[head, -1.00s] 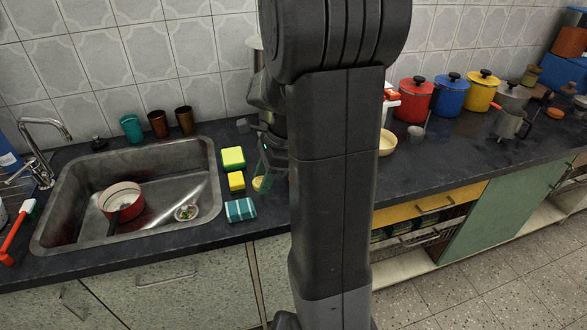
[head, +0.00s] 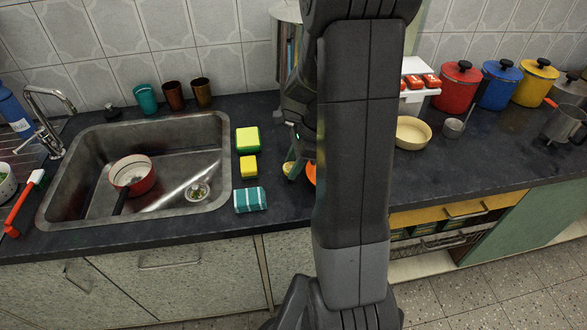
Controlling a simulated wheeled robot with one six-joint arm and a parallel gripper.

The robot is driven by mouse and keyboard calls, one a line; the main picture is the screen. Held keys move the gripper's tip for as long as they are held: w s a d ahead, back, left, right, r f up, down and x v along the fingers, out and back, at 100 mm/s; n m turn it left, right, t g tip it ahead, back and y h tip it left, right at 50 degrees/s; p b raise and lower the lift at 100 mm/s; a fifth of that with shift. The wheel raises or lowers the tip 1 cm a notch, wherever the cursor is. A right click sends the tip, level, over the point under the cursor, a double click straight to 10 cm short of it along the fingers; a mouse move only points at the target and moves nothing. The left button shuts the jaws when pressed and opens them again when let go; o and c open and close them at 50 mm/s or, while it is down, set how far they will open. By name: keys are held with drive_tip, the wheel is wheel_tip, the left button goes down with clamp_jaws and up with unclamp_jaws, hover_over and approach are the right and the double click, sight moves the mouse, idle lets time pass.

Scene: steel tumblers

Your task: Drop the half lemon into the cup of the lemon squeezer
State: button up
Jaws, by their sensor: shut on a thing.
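An orange rounded thing (head: 311,173) shows just right of the lemon, partly covered by my arm. It may be the lemon squeezer, but its cup cannot be made out. The gap between lemon and orange thing is too small to judge.
Left of the gripper lie a green-yellow sponge (head: 247,140), a yellow sponge (head: 249,167) and a teal striped cloth (head: 250,199), beside the sink (head: 222,130). A cream bowl (head: 412,133) and a metal cup (head: 453,128) stand to the right.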

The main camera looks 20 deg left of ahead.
drive_tip(key=shift+f, duration=0.95)
drive_tip(key=shift+f, duration=0.1)
drive_tip(key=o, duration=0.9)
drive_tip(key=shift+o, duration=0.2)
